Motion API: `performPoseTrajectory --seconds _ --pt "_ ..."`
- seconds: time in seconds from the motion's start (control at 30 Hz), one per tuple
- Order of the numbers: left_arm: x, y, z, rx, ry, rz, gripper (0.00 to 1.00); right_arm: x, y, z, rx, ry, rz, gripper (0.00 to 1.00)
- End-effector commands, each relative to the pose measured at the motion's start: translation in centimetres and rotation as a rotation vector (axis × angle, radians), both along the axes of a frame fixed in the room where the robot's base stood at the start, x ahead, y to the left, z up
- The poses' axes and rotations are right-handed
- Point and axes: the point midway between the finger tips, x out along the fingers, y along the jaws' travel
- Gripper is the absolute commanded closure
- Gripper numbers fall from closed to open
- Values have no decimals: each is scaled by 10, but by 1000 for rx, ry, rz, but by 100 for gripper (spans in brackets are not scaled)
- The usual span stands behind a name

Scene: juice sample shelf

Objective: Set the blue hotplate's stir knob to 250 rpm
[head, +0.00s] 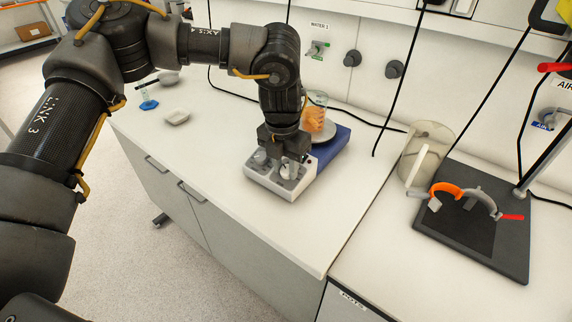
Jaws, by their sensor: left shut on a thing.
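The blue hotplate (334,147) stands on the white bench, with a pale control panel (268,185) on its near side. A round plate on its top bears a glass beaker (313,114) with orange contents. My left gripper (277,167) points down from above onto the control panel and is shut on a knob there. The fingers cover most of that knob, so its setting and any rpm marks cannot be read. I cannot tell from the picture which knob is the stir knob. My right gripper is not in view.
A small white dish (177,117) and a blue item (148,104) lie on the bench at the left. At the right are a cream container (425,148) and a dark stand base (465,244) with an orange clamp (446,188). Black cables hang behind. The front bench is clear.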

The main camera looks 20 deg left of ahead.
Motion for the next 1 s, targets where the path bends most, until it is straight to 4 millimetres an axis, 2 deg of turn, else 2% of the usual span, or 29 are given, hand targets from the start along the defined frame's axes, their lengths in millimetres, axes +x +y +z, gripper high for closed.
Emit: performPoseTrajectory --seconds 0.3,0.33,0.5,0.8,0.87,1.0 --pt "1 0 1 -2 -5 0 92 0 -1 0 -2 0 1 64" --pt "1 0 1 -2 -5 0 67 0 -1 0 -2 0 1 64" --pt "1 0 1 -1 -3 0 48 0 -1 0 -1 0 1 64" --pt "0 0 3 -1 -2 0 48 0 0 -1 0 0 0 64" --pt "0 0 7 -1 -3 0 48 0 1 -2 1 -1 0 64" --pt "-1 1 29 -2 -5 0 48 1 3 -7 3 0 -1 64"
